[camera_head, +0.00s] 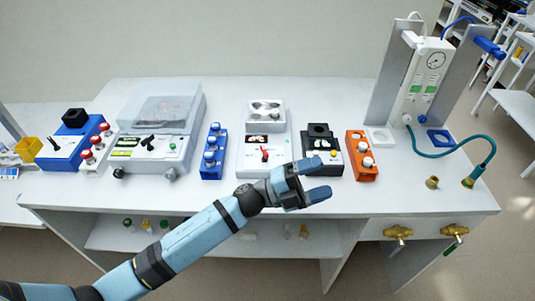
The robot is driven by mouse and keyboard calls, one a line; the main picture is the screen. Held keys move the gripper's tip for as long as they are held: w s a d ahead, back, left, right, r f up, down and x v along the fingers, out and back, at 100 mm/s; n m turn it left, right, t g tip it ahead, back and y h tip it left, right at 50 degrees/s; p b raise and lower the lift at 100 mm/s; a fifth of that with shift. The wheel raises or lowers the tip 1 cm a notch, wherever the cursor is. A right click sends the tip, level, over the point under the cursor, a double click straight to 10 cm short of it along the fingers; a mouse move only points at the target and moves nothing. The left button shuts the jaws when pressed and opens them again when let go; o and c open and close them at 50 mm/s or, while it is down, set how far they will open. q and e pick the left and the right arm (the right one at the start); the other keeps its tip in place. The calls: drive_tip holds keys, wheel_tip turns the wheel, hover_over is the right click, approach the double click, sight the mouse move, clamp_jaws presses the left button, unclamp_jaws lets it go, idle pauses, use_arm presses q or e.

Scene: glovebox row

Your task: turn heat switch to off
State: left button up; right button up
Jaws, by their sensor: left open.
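I cannot read which control is the heat switch. My left gripper (321,180) reaches in from the lower left. Its two fingers are apart with nothing between them. In the picture it lies over the front of the black device and hides part of it; contact cannot be told. My right gripper is not in view.
An orange vial rack (361,165) stands right of the black device, a blue rack (212,160) left of the white one. A larger lidded device (152,150) stands further left. At the right are a gauge panel (423,75), a green hose (440,156) and brass valves (397,233).

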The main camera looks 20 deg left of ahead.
use_arm(q)
drive_tip(key=d+m+g+y+b, duration=0.1)
drive_tip(key=d+m+g+b, duration=0.15)
drive_tip(key=m+g, duration=0.8)
drive_tip(key=m+t+y+b, duration=0.2)
drive_tip(key=m+y+b, duration=0.35)
drive_tip(key=y, duration=1.35)
approach(264, 150)
drive_tip(key=shift+m, duration=0.9)
drive_tip(key=f+p, duration=0.1)
drive_tip(key=f, duration=0.3)
drive_tip(key=f+p, duration=0.1)
drive_tip(key=f, duration=0.4)
drive_tip(key=shift+w+d+f, duration=0.1)
drive_tip(key=shift+d, duration=0.1)
drive_tip(key=c, duration=0.9)
